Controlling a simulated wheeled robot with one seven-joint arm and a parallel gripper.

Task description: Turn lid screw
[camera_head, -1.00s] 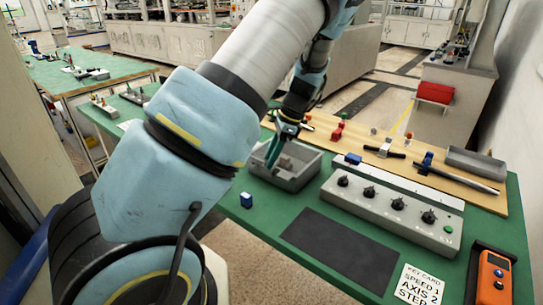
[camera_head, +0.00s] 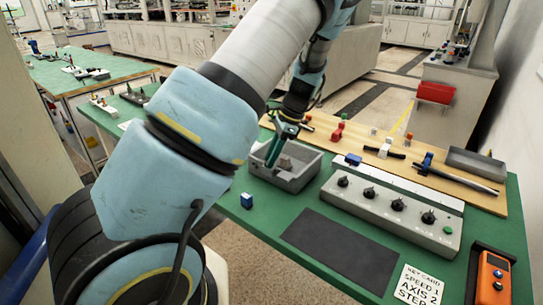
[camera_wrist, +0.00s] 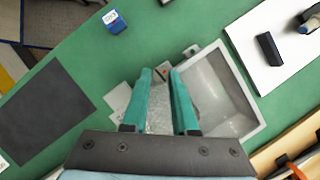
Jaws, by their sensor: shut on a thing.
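A grey open-topped box (camera_head: 307,180) stands on the green table, and it also shows in the wrist view (camera_wrist: 243,98). My gripper (camera_head: 272,163) points down at the left side of this box.
A control box with several black knobs (camera_head: 392,212) stands right of the grey box. A dark mat (camera_head: 343,248) lies in front. A small blue block (camera_head: 246,200) stands near the left table edge. A wooden board (camera_head: 350,137) with tools lies behind.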

